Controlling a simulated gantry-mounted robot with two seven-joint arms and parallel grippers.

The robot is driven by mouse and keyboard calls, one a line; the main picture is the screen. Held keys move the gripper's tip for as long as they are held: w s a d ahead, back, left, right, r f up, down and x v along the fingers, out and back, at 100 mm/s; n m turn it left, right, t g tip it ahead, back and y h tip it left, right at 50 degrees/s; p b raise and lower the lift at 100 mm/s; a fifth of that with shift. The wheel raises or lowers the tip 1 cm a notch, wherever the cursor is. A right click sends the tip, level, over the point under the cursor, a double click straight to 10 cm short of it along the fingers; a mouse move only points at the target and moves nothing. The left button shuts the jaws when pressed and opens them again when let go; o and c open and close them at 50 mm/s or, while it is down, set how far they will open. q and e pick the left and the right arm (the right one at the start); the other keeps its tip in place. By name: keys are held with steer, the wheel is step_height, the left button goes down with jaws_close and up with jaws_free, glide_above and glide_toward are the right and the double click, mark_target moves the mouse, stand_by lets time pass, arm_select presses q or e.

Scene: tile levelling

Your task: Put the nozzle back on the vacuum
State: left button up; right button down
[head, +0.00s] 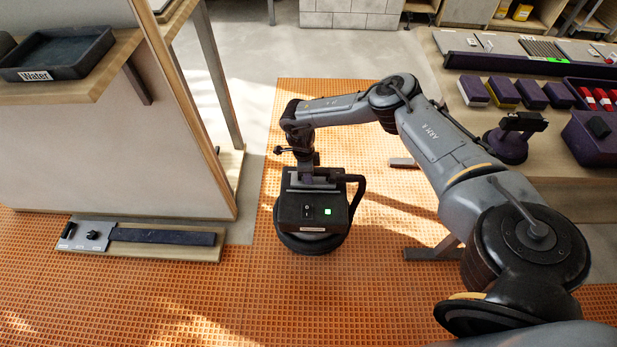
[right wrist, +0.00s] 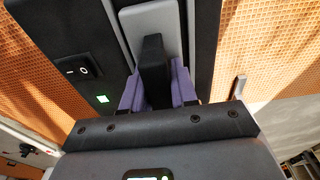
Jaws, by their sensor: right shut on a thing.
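The vacuum (head: 298,216) is a black box on a round dark base on the orange grating, with a rocker switch and a lit green light. A black hose (head: 358,190) loops at its right side. My right gripper (head: 308,176) is over its top. In the right wrist view, the purple fingers of my right gripper (right wrist: 157,92) are shut on a black grip (right wrist: 152,50) above a grey plate (right wrist: 140,18). This looks like the nozzle, at the vacuum's top; whether it is seated is hidden. My left gripper is out of view.
A low board (head: 150,250) with a dark strip and grey fixture lies left, beside a wooden stand holding a tray labelled Water (head: 60,55). A bench (head: 540,140) at right carries purple-and-coloured blocks (head: 503,92).

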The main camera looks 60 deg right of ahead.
steer(key=shift+f, duration=0.1)
steer(key=shift+f, duration=0.15)
steer(key=c, duration=0.9)
jaws_free()
